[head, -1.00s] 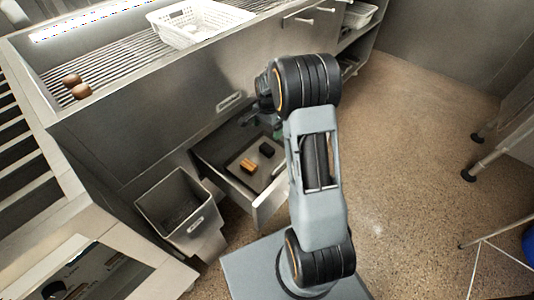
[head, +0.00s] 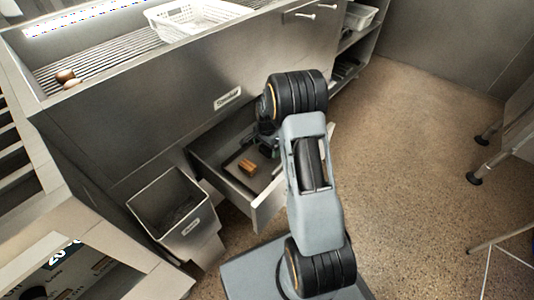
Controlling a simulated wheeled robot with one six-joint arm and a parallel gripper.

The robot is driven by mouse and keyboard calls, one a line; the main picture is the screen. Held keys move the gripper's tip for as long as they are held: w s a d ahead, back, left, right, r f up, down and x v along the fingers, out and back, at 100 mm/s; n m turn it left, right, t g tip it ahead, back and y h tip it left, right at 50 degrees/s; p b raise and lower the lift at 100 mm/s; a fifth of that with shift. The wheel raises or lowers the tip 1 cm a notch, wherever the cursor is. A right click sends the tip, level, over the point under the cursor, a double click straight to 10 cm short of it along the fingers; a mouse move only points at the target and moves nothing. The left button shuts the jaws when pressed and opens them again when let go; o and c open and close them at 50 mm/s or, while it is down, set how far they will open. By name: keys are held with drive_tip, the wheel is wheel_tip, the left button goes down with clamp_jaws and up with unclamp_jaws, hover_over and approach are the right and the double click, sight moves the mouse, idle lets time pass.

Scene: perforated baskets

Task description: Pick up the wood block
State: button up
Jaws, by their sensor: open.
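The wood block (head: 247,167) is a small orange-brown bar lying in the open drawer (head: 268,205) of the metal counter. My gripper (head: 268,151) is open and reaches down over the drawer, just to the right of and behind the block in the picture. They appear apart, though the fingers are dark and small. The dark block in the drawer is now hard to tell from my gripper.
A grey bin (head: 165,208) stands left of the drawer. A white perforated basket (head: 190,18) and brown round items (head: 66,76) are on the counter top. Open floor (head: 400,170) lies to the right.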

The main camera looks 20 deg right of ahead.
drive_tip(key=shift+f, duration=0.75)
drive_tip(key=shift+r, duration=0.1)
drive_tip(key=c, duration=1)
